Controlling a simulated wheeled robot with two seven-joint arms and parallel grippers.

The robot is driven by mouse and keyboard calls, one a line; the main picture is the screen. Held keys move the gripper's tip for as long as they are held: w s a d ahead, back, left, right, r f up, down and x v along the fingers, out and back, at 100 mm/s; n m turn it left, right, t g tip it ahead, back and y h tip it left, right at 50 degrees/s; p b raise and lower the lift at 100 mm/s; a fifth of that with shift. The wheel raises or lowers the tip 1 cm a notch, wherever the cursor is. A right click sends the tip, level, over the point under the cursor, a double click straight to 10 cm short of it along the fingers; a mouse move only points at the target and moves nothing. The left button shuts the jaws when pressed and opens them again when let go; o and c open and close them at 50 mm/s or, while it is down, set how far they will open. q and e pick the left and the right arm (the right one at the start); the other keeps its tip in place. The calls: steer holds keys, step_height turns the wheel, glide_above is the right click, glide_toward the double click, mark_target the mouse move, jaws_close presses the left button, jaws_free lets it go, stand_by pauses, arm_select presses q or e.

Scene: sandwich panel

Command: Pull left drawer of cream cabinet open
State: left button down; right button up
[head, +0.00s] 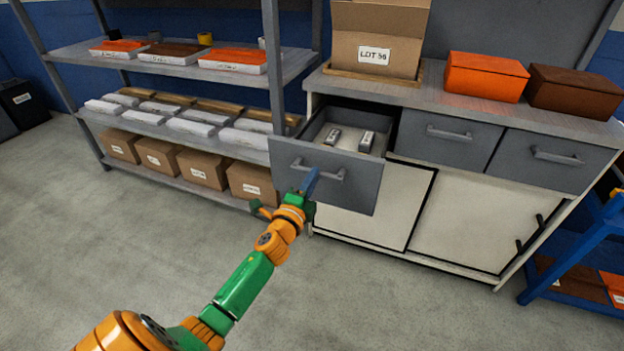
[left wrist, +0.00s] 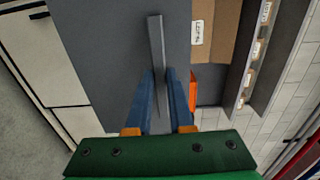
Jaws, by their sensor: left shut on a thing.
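The cream cabinet (head: 374,200) stands at the right in the head view, with a row of grey drawers under its grey top. Its left drawer (head: 347,190) is pulled out, and two small grey items (head: 366,141) lie inside. My left gripper (head: 311,180) is at the bar handle (head: 325,173) on that drawer's front. In the left wrist view, the blue fingers (left wrist: 161,100) are shut on the handle (left wrist: 156,50), which runs between them. The drawer front (left wrist: 105,40) fills much of that view. My right gripper is not in view.
The other two drawers, middle (head: 448,138) and right (head: 552,162), are closed. A carton (head: 376,35), an orange box (head: 486,76) and a brown box (head: 575,91) stand on the cabinet top. A shelf rack (head: 180,120) stands at the left. The floor in front is clear.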

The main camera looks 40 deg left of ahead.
arm_select(q)
steer(key=shift+s, duration=0.3)
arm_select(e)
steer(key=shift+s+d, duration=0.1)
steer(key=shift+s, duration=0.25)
arm_select(q)
steer(key=shift+w, duration=0.1)
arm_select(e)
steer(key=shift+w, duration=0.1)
arm_select(q)
steer(key=c, duration=0.8)
jaws_free()
steer(key=v, duration=0.7)
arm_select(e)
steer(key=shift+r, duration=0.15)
arm_select(q)
steer(key=shift+d, duration=0.1)
